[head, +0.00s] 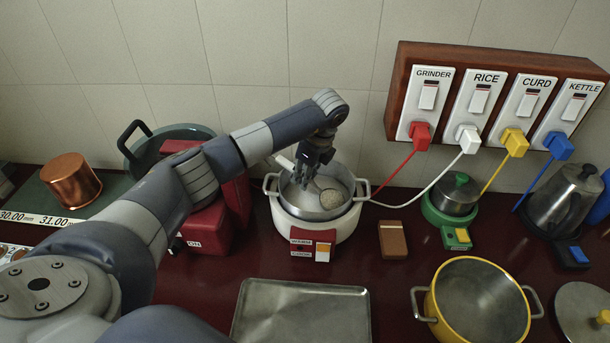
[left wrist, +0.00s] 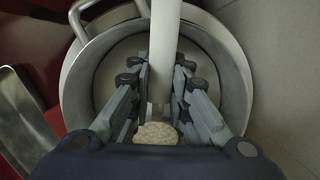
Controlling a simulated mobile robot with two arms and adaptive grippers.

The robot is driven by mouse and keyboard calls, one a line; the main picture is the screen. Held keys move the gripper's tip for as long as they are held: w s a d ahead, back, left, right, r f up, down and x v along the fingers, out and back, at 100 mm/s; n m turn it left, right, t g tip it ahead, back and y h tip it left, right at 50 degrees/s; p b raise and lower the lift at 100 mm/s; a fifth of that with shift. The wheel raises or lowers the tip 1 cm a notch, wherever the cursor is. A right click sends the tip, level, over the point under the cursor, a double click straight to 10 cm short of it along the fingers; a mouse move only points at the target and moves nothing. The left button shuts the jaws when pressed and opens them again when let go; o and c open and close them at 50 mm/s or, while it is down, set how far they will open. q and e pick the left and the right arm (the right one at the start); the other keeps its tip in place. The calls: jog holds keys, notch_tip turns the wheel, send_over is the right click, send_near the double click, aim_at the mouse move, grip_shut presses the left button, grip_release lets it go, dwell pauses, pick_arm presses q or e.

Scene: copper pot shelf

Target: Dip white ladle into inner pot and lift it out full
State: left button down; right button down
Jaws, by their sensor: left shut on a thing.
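My left gripper (head: 315,158) is over the inner pot and shut on the white ladle's handle, seen between its fingers in the left wrist view (left wrist: 160,95). The white ladle (head: 286,163) slants from upper left toward the pot. I cannot tell the bowl's exact height in the pot. The metal inner pot (head: 290,203) sits in a white rice cooker (head: 338,232). The gripper hides part of the inside. My right gripper is out of view.
A red appliance (head: 208,225) stands close left of the cooker. A metal tray (head: 300,312) lies in front, and a yellow pot (head: 480,305) stands at front right. A white cord (head: 408,204) runs from the cooker to the wall switches (head: 478,107).

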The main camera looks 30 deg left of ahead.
pick_arm(q)
jog(key=shift+a+r+h+p, duration=0.25)
jog(key=shift+r+h+p, duration=0.35)
jog(key=shift+r, duration=0.5)
jog(key=shift+a+r+h+p, duration=0.25)
jog(key=shift+r+h+p, duration=0.35)
jog(key=shift+r, duration=0.5)
jog(key=shift+a+r+h+p, duration=0.15)
jog(key=shift+r+p, duration=0.25)
jog(key=shift+r, duration=0.35)
jog(key=shift+a+r+h+p, duration=0.15)
jog(key=shift+r+p, duration=0.25)
jog(key=shift+r, duration=0.3)
jog(key=shift+r+y+p, duration=0.1)
jog(key=shift+y+p, duration=0.3)
jog(key=shift+y, duration=0.5)
jog(key=shift+h, duration=0.9)
